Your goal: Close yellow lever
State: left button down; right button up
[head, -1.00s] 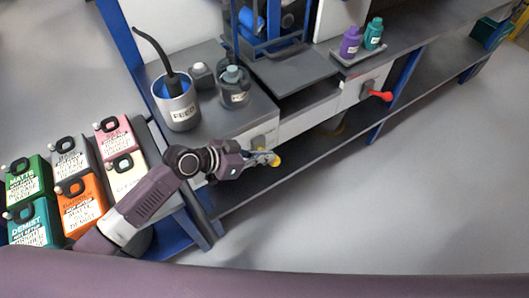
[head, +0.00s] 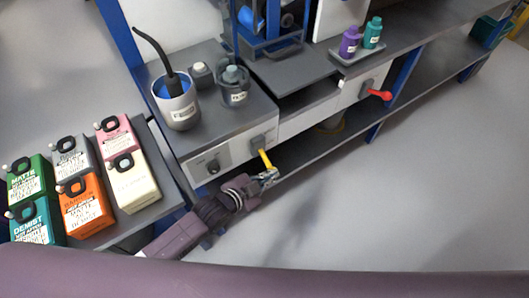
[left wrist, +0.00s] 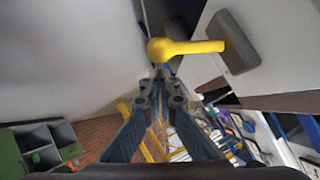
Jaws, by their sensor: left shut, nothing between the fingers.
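The yellow lever (head: 265,158) sticks out from a grey mount on the white front panel of the bench, angled down toward the front. In the left wrist view the lever (left wrist: 190,47) runs sideways, with its round knob end just past my fingertips. My left gripper (head: 269,177) is shut and empty, just below the lever's lower end. In the left wrist view the tips of my left gripper (left wrist: 160,75) meet close under the knob; whether they touch it I cannot tell. My right gripper is not in view.
A red lever (head: 380,95) sits farther right on the panel. A dark knob (head: 213,166) is on the panel to the left. The floor in front is clear.

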pick_arm(q)
jog(key=shift+f, duration=0.9)
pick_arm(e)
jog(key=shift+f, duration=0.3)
pick_arm(q)
jog(key=shift+f, duration=0.1)
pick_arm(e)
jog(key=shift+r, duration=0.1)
